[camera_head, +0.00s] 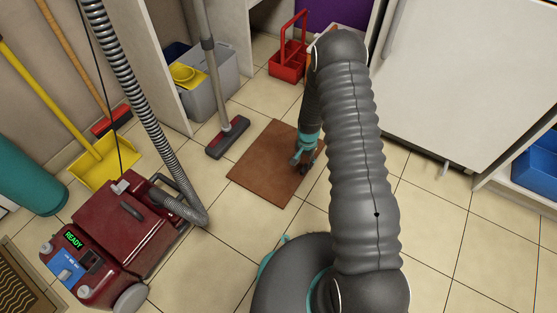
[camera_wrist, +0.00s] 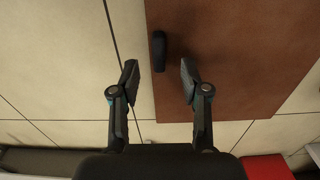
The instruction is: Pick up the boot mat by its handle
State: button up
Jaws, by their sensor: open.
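The boot mat (camera_head: 263,163) is a flat brown rectangle lying on the tiled floor, in the middle of the head view. In the wrist view the mat (camera_wrist: 235,60) fills the upper right. Its handle (camera_wrist: 159,50) is a short dark bar near the mat's left edge. My gripper (camera_wrist: 158,80) is open, its two fingers apart with the handle ahead and between their lines, nothing held. In the head view my gripper (camera_head: 304,158) hangs over the mat's right part; the handle is hidden or too small to make out there.
A red vacuum cleaner (camera_head: 123,227) with a grey hose stands at left, its floor head (camera_head: 228,138) close to the mat. A red caddy (camera_head: 288,62) and a grey bucket (camera_head: 211,92) stand behind. A white cabinet (camera_head: 465,85) is at right. Floor in front is clear.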

aim_at(304, 168)
jog(key=shift+s+f+b, duration=0.1)
jog(key=shift+f+b, duration=0.2)
jog(key=shift+f, duration=2.5)
grip_shut()
